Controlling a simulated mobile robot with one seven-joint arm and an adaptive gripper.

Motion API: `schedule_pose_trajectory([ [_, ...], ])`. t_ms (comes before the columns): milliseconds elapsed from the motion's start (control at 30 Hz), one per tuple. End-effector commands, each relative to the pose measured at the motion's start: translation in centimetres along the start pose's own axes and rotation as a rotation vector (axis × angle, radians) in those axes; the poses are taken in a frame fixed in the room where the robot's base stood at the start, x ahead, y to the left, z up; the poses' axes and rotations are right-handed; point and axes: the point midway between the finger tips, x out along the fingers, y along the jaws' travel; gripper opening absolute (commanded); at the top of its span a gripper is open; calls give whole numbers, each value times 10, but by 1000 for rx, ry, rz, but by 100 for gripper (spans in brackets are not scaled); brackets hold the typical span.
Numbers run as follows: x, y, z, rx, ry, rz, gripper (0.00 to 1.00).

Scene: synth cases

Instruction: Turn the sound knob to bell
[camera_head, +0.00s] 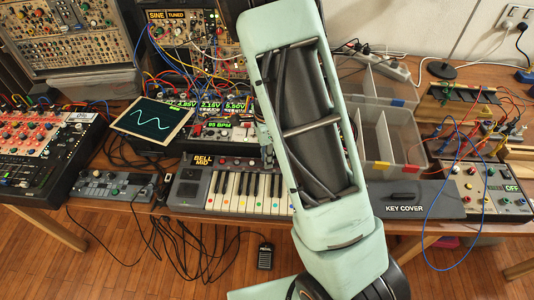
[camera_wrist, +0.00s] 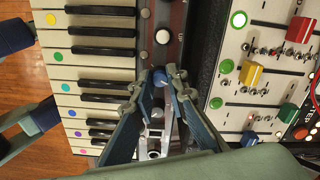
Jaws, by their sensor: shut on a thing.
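The keyboard (camera_head: 222,203) stands at the table's front edge, with colored dots on its white keys. Its small display (camera_head: 203,160) reads BELL on the upper line and MID below. In the wrist view, the white keys (camera_wrist: 85,60) fill the left side and the control strip runs down the middle. A small blue knob (camera_wrist: 160,77) on that strip sits between my gripper's fingertips (camera_wrist: 162,78), which are closed on it. No label or pointer mark on the knob is readable. In the head view my gripper (camera_head: 267,152) is at the keyboard's back edge, partly hidden by my arm.
A white button (camera_wrist: 162,36) and smaller controls lie along the same strip. A mixer with colored sliders (camera_wrist: 250,75) is close on the right in the wrist view. Synth modules and patch cables stand behind the keyboard. A key cover (camera_head: 415,200) lies to its right.

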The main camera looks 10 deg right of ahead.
Motion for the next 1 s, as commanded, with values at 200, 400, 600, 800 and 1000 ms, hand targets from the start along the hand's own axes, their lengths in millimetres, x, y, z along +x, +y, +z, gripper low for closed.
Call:
schedule_pose_trajectory([
  [200,-3,-1,0,161,1,-3,0],
  [400,-2,-1,0,266,0,-3,0],
  [600,-2,-1,0,321,0,-3,0],
  [800,-1,-1,0,340,-1,-3,0],
  [1000,-1,-1,0,340,-1,-3,0],
])
